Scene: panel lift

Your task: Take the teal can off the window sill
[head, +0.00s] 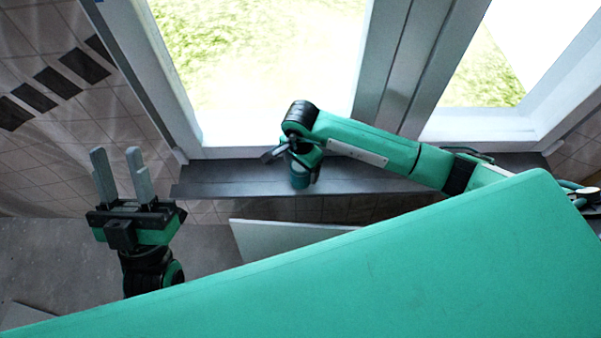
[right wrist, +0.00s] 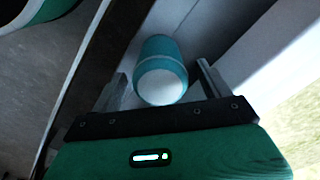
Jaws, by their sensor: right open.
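The teal can (head: 299,179) stands on the dark window sill (head: 225,178), partly hidden by my right gripper in the head view. In the right wrist view the can (right wrist: 162,72) shows its pale round end and teal side. My right gripper (right wrist: 163,70) is open, with one finger on each side of the can and a visible gap to each. My left gripper (head: 116,153) is open and empty, left of the sill and well apart from the can.
The white window frame (head: 235,153) and glass rise just behind the sill. A pale flat panel (head: 275,240) is below the sill. A tiled wall (head: 45,160) is at the left. The sill is bare left of the can.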

